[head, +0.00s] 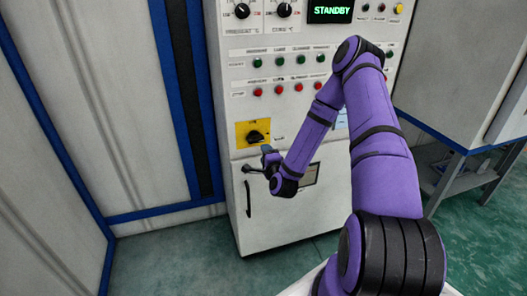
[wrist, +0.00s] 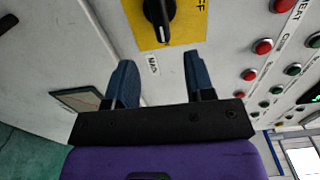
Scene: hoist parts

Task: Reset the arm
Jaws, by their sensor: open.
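My purple arm (head: 385,170) reaches from the lower right toward a white control cabinet. My gripper (head: 264,160) is in front of the cabinet, just below the yellow plate with a black rotary switch (head: 257,136). In the wrist view, the two blue fingers of my gripper (wrist: 158,75) stand wide apart with nothing between them. The black switch knob (wrist: 160,14) on its yellow plate lies beyond the fingertips, apart from them. A small label reading MAIN sits between the fingers and the plate.
A black door handle (head: 248,199) is below my gripper. White panels with blue frames stand at left, and a grey machine on legs (head: 460,75) at right. Green floor shows between.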

